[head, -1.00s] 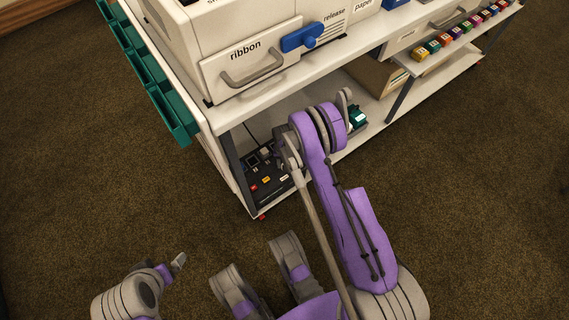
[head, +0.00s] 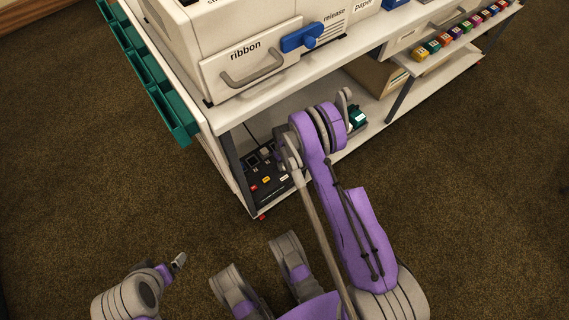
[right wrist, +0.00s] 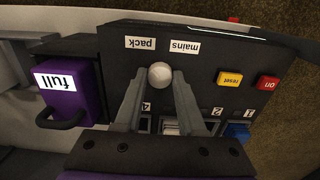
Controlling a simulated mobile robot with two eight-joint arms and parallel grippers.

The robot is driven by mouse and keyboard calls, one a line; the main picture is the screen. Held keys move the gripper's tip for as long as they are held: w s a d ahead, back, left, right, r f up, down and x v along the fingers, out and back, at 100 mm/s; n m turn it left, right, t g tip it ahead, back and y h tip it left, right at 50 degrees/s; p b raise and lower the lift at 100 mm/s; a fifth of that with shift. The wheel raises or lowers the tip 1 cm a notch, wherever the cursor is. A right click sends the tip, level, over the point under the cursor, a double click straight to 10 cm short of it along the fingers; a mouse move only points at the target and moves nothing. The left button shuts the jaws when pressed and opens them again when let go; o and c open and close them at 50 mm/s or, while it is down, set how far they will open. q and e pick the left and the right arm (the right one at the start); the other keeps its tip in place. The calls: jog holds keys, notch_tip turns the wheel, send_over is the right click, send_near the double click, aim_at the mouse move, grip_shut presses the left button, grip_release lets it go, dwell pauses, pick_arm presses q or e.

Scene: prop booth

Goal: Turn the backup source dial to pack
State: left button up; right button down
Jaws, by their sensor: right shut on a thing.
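The backup source dial (right wrist: 160,72) shows in the right wrist view as a pale round knob on a dark panel (right wrist: 205,62). The pack label (right wrist: 140,43) and the mains label (right wrist: 185,47) are beside it, upside down in this view. My right gripper (right wrist: 159,84) is shut on the dial, one finger on each side. I see no pointer mark, so its setting is unclear. In the head view the panel (head: 262,193) sits on the cart's lower shelf, and my right arm hides the dial. My left gripper (head: 179,261) is away from the cart, its jaws unclear.
The panel also has a yellow reset button (right wrist: 230,78), a red on button (right wrist: 268,84) and a blue switch (right wrist: 237,131). A purple box labelled full (right wrist: 82,95) with a dark handle is close on the left. The cart's upper shelf (head: 275,103) overhangs the panel.

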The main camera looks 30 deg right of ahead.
dwell(0.4)
jog(key=c, duration=0.5)
grip_release()
notch_tip(320, 180, up, 11)
jog(key=p, duration=0.3)
